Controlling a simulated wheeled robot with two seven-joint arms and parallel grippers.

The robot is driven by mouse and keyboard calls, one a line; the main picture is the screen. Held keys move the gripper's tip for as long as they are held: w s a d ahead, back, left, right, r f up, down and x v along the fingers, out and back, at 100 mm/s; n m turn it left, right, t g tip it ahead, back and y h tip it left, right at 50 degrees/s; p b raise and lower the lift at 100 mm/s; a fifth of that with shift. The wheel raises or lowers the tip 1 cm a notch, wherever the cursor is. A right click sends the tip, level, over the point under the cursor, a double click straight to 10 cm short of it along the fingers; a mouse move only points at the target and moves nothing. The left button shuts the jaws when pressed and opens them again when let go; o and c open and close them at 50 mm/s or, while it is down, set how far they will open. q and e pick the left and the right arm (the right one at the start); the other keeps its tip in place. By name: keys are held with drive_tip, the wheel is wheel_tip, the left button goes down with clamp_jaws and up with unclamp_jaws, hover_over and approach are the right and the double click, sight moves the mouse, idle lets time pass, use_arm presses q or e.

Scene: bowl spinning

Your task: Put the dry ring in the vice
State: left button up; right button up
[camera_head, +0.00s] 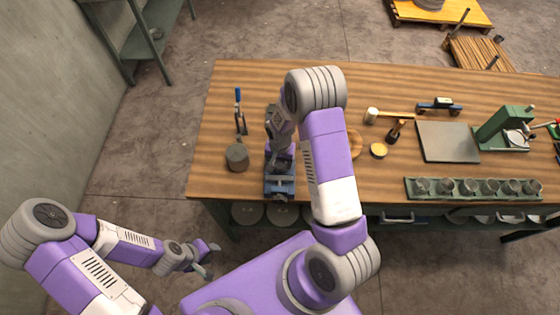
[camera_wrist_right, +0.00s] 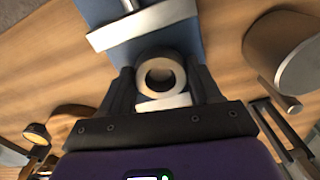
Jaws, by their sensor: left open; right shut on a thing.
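The blue vice (camera_head: 279,187) is at the near edge of the wooden bench, partly under my right gripper (camera_head: 280,153). In the right wrist view, my right gripper (camera_wrist_right: 162,80) is shut on a pale ring (camera_wrist_right: 144,77) with a dark hole. The ring shows over the vice's blue body, between one pale jaw plate (camera_wrist_right: 145,23) and another pale plate (camera_wrist_right: 165,103). I cannot tell whether it touches either plate or how high it is. My left gripper (camera_head: 208,259) is open and empty, low in front of the bench, away from the vice.
A grey cylinder (camera_head: 237,157) and a blue-handled tool (camera_head: 239,112) are left of the vice. A mallet (camera_head: 373,116), a grey plate (camera_head: 448,142), a green press (camera_head: 503,128) and a green rack (camera_head: 415,188) of several round pieces are to the right.

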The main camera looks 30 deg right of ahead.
sight(280, 164)
drive_tip(key=o, duration=1)
drive_tip(key=shift+f, duration=0.15)
drive_tip(key=shift+c, duration=0.2)
drive_tip(key=o, duration=0.5)
drive_tip(key=shift+c, duration=0.2)
drive_tip(key=shift+r, duration=0.2)
drive_tip(key=shift+r, duration=0.3)
wheel_tip(280, 164, up, 12)
drive_tip(key=shift+f, duration=0.25)
drive_tip(key=shift+f, duration=0.1)
